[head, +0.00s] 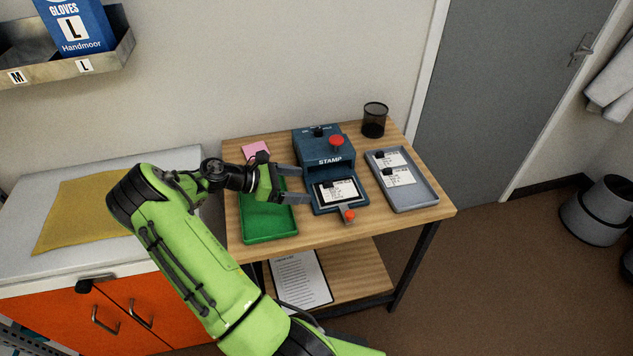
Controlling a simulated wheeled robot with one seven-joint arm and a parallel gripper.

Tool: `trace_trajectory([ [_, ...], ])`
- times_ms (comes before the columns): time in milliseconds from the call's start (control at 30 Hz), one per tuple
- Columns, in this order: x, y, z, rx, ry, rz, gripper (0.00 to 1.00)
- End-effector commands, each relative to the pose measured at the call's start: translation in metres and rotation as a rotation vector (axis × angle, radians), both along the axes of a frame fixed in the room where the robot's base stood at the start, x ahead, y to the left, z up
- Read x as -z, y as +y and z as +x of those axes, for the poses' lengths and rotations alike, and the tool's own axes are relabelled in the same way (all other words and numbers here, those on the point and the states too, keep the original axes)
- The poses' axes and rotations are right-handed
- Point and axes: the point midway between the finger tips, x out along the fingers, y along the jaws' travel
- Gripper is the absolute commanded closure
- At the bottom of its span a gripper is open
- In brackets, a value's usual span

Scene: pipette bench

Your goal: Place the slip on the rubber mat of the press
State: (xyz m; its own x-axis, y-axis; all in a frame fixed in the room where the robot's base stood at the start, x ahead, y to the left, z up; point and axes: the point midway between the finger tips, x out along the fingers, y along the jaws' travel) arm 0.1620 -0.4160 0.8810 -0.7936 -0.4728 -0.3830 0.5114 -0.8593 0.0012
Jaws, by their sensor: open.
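The blue press (319,150), marked STAMP, stands in the middle of the wooden table with a red button on top. A white printed slip (334,193) with a small black block at its upper edge lies on the press's front bed. A dark margin of the rubber mat (341,206) seems to show around it. My gripper (305,185) is open and empty, its two fingers pointing right, just left of the slip and over the right side of the green tray. Whether the slip lies fully flat is too small to tell.
A grey tray (417,203) on the right holds two more slips with black blocks. The green tray (270,238) on the left looks empty where visible. A black mesh cup (374,120) and pink pad (256,150) stand behind. A red-knobbed lever (349,216) juts from the press front.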

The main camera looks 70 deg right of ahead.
Motion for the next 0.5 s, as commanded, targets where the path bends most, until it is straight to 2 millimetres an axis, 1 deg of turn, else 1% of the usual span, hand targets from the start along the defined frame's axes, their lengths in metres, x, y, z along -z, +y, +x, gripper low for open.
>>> trace_trajectory([
  [33,-0.008,0.005,0.011,-0.004,0.001,-0.001,0.07],
  [100,-0.013,0.012,0.022,-0.004,0.001,-0.002,0.07],
  [200,-0.017,0.018,0.031,-0.002,0.000,-0.001,0.07],
  [500,-0.018,0.022,0.036,0.002,-0.010,-0.001,0.07],
])
